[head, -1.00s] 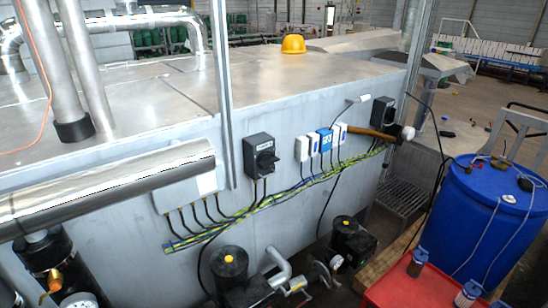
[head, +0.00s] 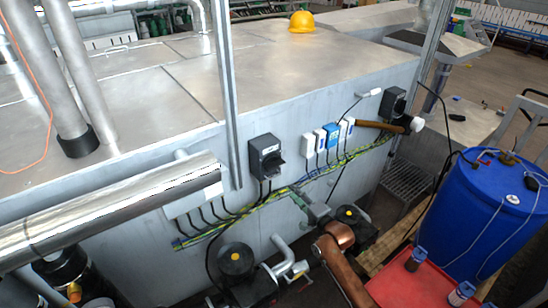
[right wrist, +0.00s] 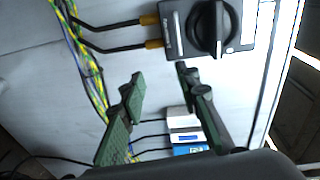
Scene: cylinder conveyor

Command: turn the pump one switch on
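A dark grey switch box (head: 267,157) with a black rotary knob (head: 273,162) is on the side wall of the metal housing. Its label is too small to read. In the right wrist view the knob (right wrist: 209,27) is near the top, its grip bar running up and down in the picture. A second dark switch box (head: 393,103) is farther right on the wall. My right gripper (head: 303,200) is below and right of the nearer box. In the wrist view its green fingers (right wrist: 161,76) are apart and empty, short of the box. My left gripper is not in view.
White and blue boxes (head: 332,138) sit between the switches. Yellow-green cables (head: 250,212) run along the wall below. Pumps (head: 235,262), a red surface (head: 425,285) and a blue barrel (head: 495,215) stand in front. A yellow helmet (head: 301,22) is on top of the housing.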

